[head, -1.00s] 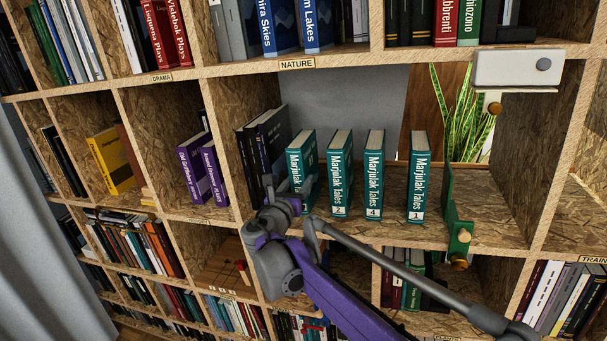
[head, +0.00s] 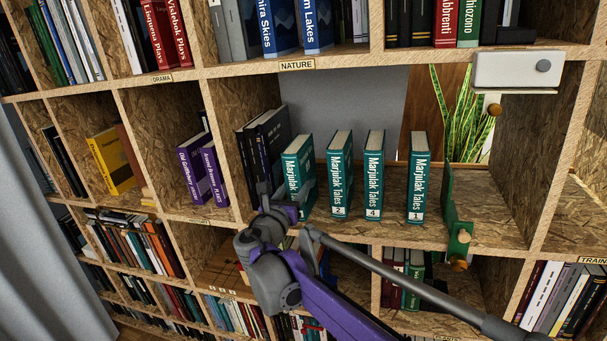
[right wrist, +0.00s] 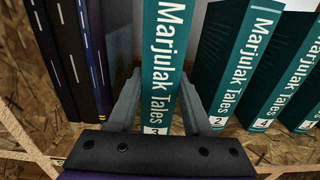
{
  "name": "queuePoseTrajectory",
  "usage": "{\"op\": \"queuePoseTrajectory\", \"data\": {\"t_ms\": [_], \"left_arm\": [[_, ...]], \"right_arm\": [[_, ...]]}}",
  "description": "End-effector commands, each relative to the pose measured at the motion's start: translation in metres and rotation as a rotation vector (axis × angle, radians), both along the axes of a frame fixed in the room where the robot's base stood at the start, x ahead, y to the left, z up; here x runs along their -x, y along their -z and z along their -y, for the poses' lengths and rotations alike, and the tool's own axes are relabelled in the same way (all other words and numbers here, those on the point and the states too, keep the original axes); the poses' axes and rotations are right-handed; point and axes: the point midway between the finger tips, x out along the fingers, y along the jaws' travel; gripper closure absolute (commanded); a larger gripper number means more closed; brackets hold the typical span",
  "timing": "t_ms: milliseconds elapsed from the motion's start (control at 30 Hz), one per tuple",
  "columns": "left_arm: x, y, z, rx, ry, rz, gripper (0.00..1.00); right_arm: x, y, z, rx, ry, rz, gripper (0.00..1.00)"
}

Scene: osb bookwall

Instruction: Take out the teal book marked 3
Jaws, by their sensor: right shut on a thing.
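The teal book marked 3 (head: 298,172) stands at the left of a row of teal Marjulak Tales books, tilted and a little forward of them. In the right wrist view, its spine (right wrist: 164,60) with the number 3 is between the two fingers of my right gripper (right wrist: 158,100). That gripper, low on the book in the head view (head: 283,205), is shut on it. The teal books marked 2 (head: 339,175), 4 (head: 373,175) and 1 (head: 417,178) stand to its right, apart from it. My left gripper is not in view.
Dark books (head: 262,150) stand close on the left of book 3. A green bookend-like plate with a wooden knob (head: 458,240) is right of book 1. A white box (head: 517,69) sits above. The shelf's front edge (head: 390,236) runs below the row.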

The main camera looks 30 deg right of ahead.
Motion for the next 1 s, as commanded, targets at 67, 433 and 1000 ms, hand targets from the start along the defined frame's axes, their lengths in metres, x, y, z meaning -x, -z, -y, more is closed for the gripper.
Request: {"op": "queuePoseTrajectory", "data": {"t_ms": [67, 433, 1000], "left_arm": [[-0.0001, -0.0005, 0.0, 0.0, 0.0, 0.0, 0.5], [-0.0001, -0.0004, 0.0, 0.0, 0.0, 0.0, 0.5], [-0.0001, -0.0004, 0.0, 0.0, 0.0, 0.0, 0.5]], "right_arm": [[0.0019, -0.0003, -0.0021, 0.0, 0.0, 0.0, 1.0], [0.0025, 0.0, -0.0025, 0.0, 0.0, 0.0, 0.29], [0.0021, 0.0006, -0.0025, -0.001, 0.0, 0.0, 0.22]]}}
